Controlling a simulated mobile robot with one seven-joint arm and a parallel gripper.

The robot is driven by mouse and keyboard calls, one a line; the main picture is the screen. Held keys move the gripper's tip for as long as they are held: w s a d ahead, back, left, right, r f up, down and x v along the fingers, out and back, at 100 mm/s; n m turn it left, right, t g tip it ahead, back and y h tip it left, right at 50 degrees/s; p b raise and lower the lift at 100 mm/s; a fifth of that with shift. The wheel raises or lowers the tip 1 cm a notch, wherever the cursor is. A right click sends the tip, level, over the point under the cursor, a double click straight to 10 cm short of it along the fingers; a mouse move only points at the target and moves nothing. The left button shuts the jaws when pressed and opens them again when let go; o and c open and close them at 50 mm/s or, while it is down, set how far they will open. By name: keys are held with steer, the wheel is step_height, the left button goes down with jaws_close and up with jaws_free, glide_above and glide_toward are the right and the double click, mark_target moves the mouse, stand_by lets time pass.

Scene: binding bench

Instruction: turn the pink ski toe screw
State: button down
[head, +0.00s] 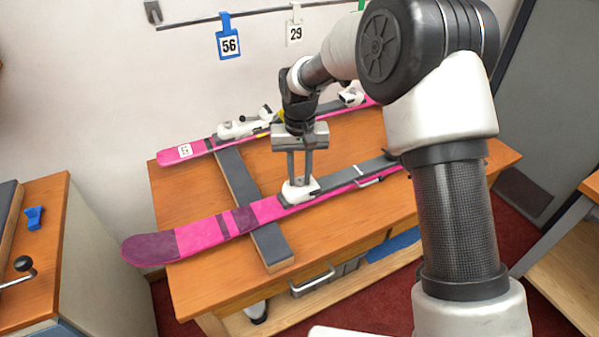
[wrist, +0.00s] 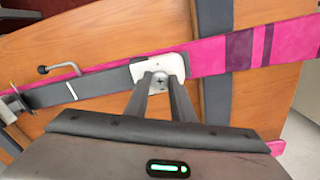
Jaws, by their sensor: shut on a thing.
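The near pink ski (head: 200,235) lies across the bench, with a purple tip at the left. Its white toe piece (head: 297,192) sits on a dark plate on the ski; it also shows in the wrist view (wrist: 176,65). The toe screw (wrist: 159,78) shows as a small grey cross-marked head on the toe piece. My gripper (head: 300,178) points down over the toe piece. In the wrist view its fingertips (wrist: 160,80) meet at the screw, and they are shut on it. The fingers partly hide the screw.
A second pink ski (head: 185,152) with white bindings lies at the back of the bench (head: 200,285). A dark bar (head: 240,185) runs under both skis. A lever handle (wrist: 60,68) stands beside the near ski. Tags 56 (head: 229,44) and 29 (head: 295,33) hang on the wall rail.

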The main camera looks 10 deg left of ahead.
mark_target(300, 180)
steer(key=shift+r+n, duration=0.1)
steer(key=shift+n, duration=0.6)
steer(key=c, duration=1.5)
jaws_free()
step_height(300, 180, up, 17)
steer(key=shift+r+p, duration=0.2)
steer(key=shift+p, duration=0.65)
